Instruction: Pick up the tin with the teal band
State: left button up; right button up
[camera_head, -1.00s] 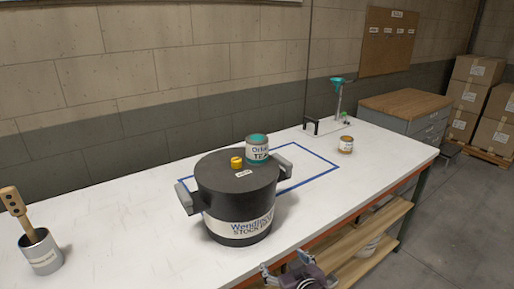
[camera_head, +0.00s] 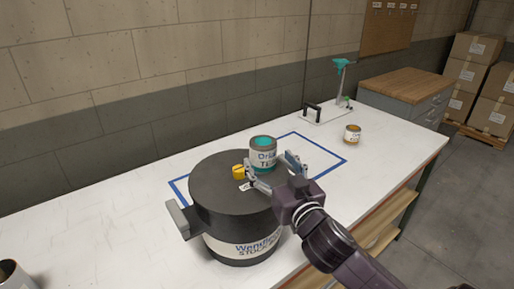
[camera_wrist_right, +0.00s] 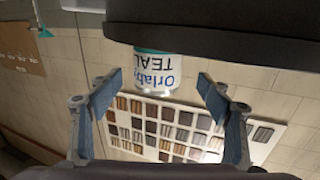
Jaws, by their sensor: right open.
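The tin with the teal band (camera_head: 263,153) has a teal top and a white label, and stands upright on the lid of a large black stock pot (camera_head: 220,195). My right gripper (camera_head: 271,172) is open at the lid's right side, its fingers pointing at the tin and spread about its near side. In the right wrist view the picture is upside down; the tin (camera_wrist_right: 157,70) shows between and beyond the open fingertips (camera_wrist_right: 159,82), its base partly hidden by the dark pot edge. I see no contact. My left gripper is not in view.
A yellow knob-like piece (camera_head: 239,171) sits on the lid left of the tin. The pot stands by a blue outline on the white bench (camera_head: 125,225). A small tin with an orange-brown band (camera_head: 352,135) stands at the right.

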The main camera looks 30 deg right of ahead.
aim_at(263, 147)
jog(key=shift+w+r, duration=0.15)
jog(key=shift+r, duration=0.2)
jog(key=shift+w+d+r+p, duration=0.3)
jog(key=shift+w+r+p, duration=0.05)
jog(key=shift+w+p, duration=0.4)
jog(key=p+x, duration=0.1)
jog(key=x, duration=0.1)
jog(key=shift+w+d+f, duration=0.2)
jog(key=shift+w+d, duration=0.05)
jog(key=shift+w, duration=0.15)
jog(key=shift+w+f, duration=0.1)
jog(key=shift+w, duration=0.4)
jog(key=c, duration=0.7)
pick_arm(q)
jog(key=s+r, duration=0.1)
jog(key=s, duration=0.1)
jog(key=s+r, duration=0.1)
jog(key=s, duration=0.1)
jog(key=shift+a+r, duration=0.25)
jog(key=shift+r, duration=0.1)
pick_arm(e)
jog(key=c, duration=0.7)
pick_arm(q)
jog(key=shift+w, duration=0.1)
pick_arm(e)
jog(key=shift+o, duration=0.2)
